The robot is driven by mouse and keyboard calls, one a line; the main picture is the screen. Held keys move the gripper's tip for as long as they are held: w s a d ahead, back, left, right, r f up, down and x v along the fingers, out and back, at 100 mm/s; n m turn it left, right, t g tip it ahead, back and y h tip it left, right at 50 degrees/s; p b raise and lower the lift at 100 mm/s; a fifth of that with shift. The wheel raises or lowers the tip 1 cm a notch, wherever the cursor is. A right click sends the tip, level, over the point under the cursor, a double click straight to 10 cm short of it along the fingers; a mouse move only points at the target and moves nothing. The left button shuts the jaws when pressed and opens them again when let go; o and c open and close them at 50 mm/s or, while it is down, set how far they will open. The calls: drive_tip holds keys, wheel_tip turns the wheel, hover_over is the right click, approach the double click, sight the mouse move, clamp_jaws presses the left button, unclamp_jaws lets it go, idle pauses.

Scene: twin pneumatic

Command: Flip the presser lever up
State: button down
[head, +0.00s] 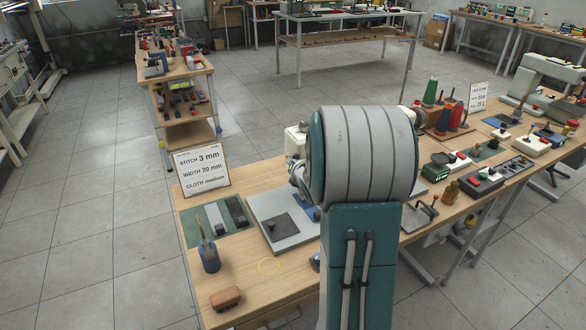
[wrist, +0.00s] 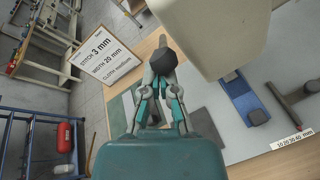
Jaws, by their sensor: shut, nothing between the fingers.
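A cream sewing machine body (wrist: 210,32) fills the upper right of the wrist view. A small pale part of it (head: 296,141) shows beside my arm in the head view, which hides the rest. My gripper (wrist: 158,88) is shut and empty, its fingers close to the left side of the cream body. A dark round knob (wrist: 165,61) appears right at the fingertips; whether it touches them, or is the end of the presser lever, I cannot tell. No other part of the lever is clearly visible.
A sign (head: 201,169) reading stitch 3 mm, width 20 mm, cloth medium stands on the wooden table (head: 262,294). A grey plate (head: 262,212), a green mat (head: 190,236), a dark blue cup (head: 210,260) and a brown block (head: 226,298) lie left of my arm. Thread cones (head: 455,116) stand at right.

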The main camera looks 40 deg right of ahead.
drive_tip(key=shift+w+d+r, duration=0.15)
drive_tip(key=shift+w+r, duration=0.3)
drive_tip(key=shift+r, duration=0.2)
drive_tip(key=shift+w+d+r, duration=0.1)
drive_tip(key=shift+w+r, duration=0.3)
drive_tip(key=shift+r, duration=0.25)
drive_tip(key=shift+w+r, duration=0.1)
drive_tip(key=shift+r, duration=0.15)
